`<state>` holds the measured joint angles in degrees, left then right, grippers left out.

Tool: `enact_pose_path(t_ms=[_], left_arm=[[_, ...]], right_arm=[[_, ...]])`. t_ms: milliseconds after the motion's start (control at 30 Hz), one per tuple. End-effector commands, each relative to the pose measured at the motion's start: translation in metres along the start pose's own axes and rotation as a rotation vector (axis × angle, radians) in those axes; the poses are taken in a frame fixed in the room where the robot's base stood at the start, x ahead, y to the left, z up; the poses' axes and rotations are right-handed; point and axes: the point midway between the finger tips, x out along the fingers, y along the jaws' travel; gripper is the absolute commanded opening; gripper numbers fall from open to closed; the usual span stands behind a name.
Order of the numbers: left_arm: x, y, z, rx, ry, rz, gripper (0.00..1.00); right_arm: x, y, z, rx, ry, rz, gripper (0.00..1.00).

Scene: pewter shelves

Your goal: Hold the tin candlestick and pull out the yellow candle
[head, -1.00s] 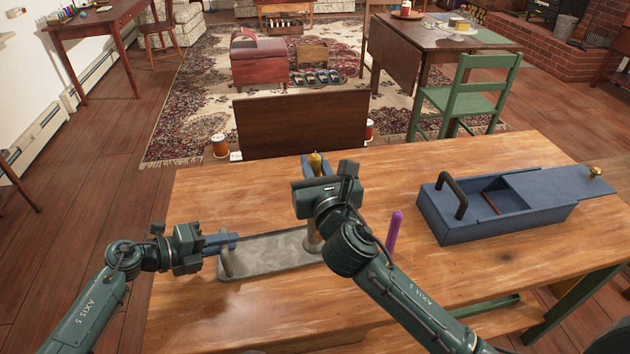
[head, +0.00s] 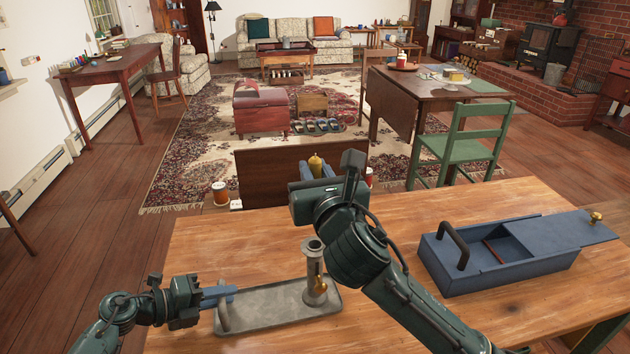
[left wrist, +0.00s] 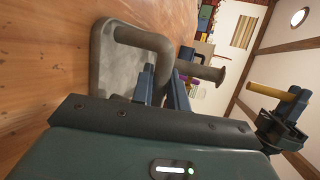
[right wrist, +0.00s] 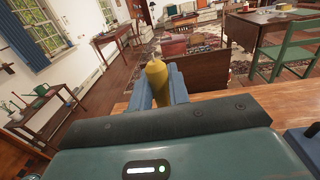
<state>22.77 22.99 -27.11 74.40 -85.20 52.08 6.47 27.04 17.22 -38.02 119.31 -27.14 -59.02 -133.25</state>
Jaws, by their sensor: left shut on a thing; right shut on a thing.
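The tin candlestick is a grey tray (head: 275,312) with a loop handle (head: 223,317) at its left end and an upright tube (head: 313,266) near its right end. The tube's top opening shows, with nothing standing in it. My left gripper (head: 218,296) is shut on the handle, which also shows in the left wrist view (left wrist: 148,38). My right gripper (head: 312,170) is shut on the yellow candle (head: 315,164) well above the tube, apart from it. The candle stands upright between the fingers in the right wrist view (right wrist: 157,80); its lower part is hidden there.
A blue box (head: 470,262) with a black handle and a partly slid lid stands to the right on the wooden table (head: 250,240). My right forearm crosses the table between the candlestick and the box. The table's left back part is clear.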

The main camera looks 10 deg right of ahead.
Motion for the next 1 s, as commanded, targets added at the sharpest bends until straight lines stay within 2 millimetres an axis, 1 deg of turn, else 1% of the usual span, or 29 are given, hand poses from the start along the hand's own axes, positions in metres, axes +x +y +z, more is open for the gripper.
enact_pose_path(t_ms=[100,133,433,667,767,867,1000], left_arm=[[0.000,0.000,0.000,0.000,0.000,0.000,0.00],[0.000,0.000,0.000,0.000,0.000,0.000,0.17],[0.000,0.000,0.000,0.000,0.000,0.000,0.41],[-0.001,0.000,0.000,0.000,0.000,0.000,0.41],[-0.007,0.001,0.001,0.001,-0.001,0.002,0.41],[-0.022,0.001,0.001,0.002,-0.001,0.003,0.41],[-0.052,0.002,0.000,0.001,-0.002,0.004,0.41]], right_arm=[[0.000,0.000,0.000,0.000,0.000,0.000,0.00],[0.000,0.000,0.000,0.000,0.000,0.000,0.00],[0.000,0.000,0.000,0.000,0.000,0.000,0.00],[0.000,0.000,-0.001,0.000,0.000,0.000,0.00],[0.000,0.000,-0.001,0.001,0.000,0.000,0.00],[0.000,0.000,0.000,0.001,0.000,0.000,0.00],[0.000,0.000,-0.001,0.001,0.000,0.000,0.00]])
